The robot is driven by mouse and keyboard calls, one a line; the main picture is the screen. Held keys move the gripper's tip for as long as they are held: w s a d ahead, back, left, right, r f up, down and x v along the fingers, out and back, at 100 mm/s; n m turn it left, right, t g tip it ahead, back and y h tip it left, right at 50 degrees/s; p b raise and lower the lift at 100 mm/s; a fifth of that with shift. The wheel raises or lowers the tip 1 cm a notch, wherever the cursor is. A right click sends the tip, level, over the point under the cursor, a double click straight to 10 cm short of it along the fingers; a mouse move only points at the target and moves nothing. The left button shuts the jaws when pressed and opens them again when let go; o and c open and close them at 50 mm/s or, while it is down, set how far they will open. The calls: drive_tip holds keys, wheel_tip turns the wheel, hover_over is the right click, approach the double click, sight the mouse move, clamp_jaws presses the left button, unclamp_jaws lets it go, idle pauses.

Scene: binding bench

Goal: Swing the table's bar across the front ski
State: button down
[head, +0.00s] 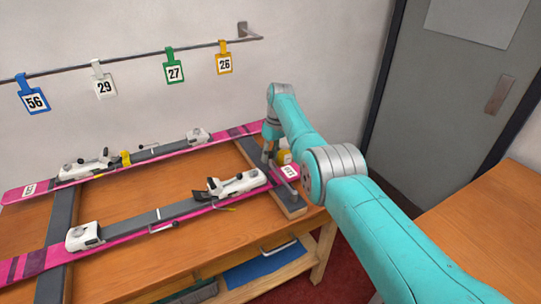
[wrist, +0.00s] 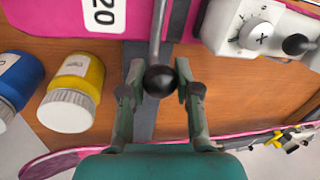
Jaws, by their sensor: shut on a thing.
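The front ski (head: 130,240) is pink with white bindings and lies across the table's grey supports. It also shows at the top of the wrist view (wrist: 60,18). The table's bar (head: 286,184) is a thin grey rod near the front ski's right end. In the wrist view the bar (wrist: 157,35) runs over the pink ski and ends in a black ball knob (wrist: 159,81) beyond the ski's edge. My gripper (head: 268,158) is low behind that end, its fingers (wrist: 158,92) shut on the knob. The head view hides the knob.
The rear ski (head: 45,187) lies behind, parallel. A yellow jar (wrist: 75,92) and a blue jar (wrist: 14,82) stand near my gripper. Numbered tags (head: 174,65) hang from a wall rail. Another wooden table (head: 490,235) stands at right.

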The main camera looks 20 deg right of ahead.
drive_tip(key=shift+a, duration=0.15)
drive_tip(key=c, duration=0.8)
unclamp_jaws()
wheel_tip(320, 180, up, 12)
drive_tip(key=d, duration=0.2)
drive_tip(key=shift+w, duration=0.25)
drive_tip(key=shift+d+f, duration=0.1)
drive_tip(key=shift+f, duration=0.05)
